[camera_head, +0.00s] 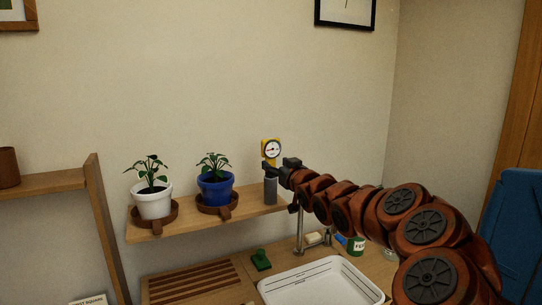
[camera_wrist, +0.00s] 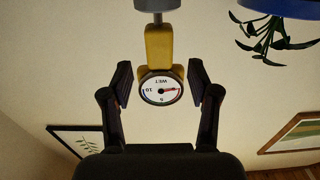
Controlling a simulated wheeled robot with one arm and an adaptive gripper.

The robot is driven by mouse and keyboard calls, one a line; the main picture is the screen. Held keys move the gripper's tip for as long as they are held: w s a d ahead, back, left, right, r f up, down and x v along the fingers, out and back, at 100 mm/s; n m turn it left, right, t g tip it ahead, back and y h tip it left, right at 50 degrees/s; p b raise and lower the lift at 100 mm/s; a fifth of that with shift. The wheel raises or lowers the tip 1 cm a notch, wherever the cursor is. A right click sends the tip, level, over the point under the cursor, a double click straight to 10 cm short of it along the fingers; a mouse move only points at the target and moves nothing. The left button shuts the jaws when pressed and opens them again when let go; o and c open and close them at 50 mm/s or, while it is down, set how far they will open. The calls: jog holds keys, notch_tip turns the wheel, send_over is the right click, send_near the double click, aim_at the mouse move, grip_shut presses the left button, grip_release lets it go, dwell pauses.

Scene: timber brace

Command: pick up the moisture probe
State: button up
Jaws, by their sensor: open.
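The moisture probe has a yellow body and a round white dial. In the head view the moisture probe (camera_head: 271,150) stands upright above a grey cylinder (camera_head: 270,190) at the right end of the wooden shelf. In the wrist view, which is upside down, the probe (camera_wrist: 159,48) sits between the two dark fingers of my gripper (camera_wrist: 160,85). The dial faces the wrist camera. A gap shows on each side of the dial, so the gripper is open around it. The probe's lower end is hidden in the grey cylinder.
A blue pot (camera_head: 215,188) and a white pot (camera_head: 154,203), both with plants, stand left of the probe on the shelf (camera_head: 180,228). Below are a white basin (camera_head: 320,285), a tap (camera_head: 300,235), a green object (camera_head: 260,259) and a slatted wooden board (camera_head: 190,285).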

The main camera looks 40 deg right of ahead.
aim_at(272, 162)
jog(key=shift+p+x, duration=0.85)
jog(key=shift+x, duration=1.8)
jog(key=shift+f, duration=0.15)
jog(key=shift+c, duration=0.3)
grip_shut()
